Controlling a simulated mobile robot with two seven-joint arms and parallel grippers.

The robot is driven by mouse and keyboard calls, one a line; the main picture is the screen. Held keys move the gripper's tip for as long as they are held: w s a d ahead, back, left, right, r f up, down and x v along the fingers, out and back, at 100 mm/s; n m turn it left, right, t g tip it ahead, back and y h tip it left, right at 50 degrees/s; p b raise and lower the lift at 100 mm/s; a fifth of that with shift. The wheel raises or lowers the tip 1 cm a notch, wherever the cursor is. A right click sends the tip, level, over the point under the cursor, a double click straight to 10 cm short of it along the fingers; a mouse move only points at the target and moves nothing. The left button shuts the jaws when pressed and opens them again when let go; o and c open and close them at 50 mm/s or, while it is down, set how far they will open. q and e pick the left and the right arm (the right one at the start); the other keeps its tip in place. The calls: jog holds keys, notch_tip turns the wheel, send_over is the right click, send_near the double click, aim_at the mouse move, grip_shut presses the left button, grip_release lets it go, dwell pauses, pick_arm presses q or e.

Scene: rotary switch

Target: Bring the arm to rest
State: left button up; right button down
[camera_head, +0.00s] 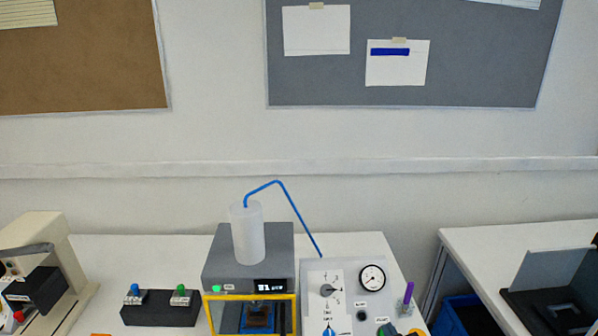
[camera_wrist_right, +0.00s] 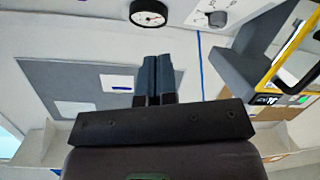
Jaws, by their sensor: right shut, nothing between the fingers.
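My right gripper (camera_wrist_right: 157,80) shows in the right wrist view with its two dark fingers together and nothing between them. I cannot make it out clearly in the head view. The light grey control panel (camera_head: 345,270) stands at the lower middle of the head view. It bears a rotary switch knob (camera_head: 327,289), a round gauge (camera_head: 372,277) and coloured knobs at its lower edge. In the wrist view the gauge (camera_wrist_right: 149,12) and the knob (camera_wrist_right: 217,18) are at the top, apart from the fingers. My left gripper is in neither view.
A grey machine (camera_head: 222,262) with a yellow frame carries a white cylinder (camera_head: 248,235) and a blue tube (camera_head: 298,215). A black two-button box (camera_head: 160,310) and a beige device (camera_head: 35,245) stand left. A second table (camera_head: 480,240) is at the right.

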jog(key=s+d+f+m+g, duration=0.1)
jog(key=s+d+f, duration=0.1)
jog(key=s, duration=0.5)
jog(key=s+d+f+m+g+h+b, duration=0.1)
jog(key=s+d+f, duration=0.2)
jog(key=s+f, duration=0.2)
jog(key=s+d+f+m+g+b, duration=0.1)
jog(key=s+d+f+m+g, duration=0.1)
jog(key=s, duration=0.6)
jog(key=shift+s+d+f+h, duration=0.25)
jog(key=shift+s+f+h, duration=0.15)
jog(key=shift+f, duration=0.35)
jog(key=c, duration=1.8)
grip_release()
jog(key=shift+c, duration=0.2)
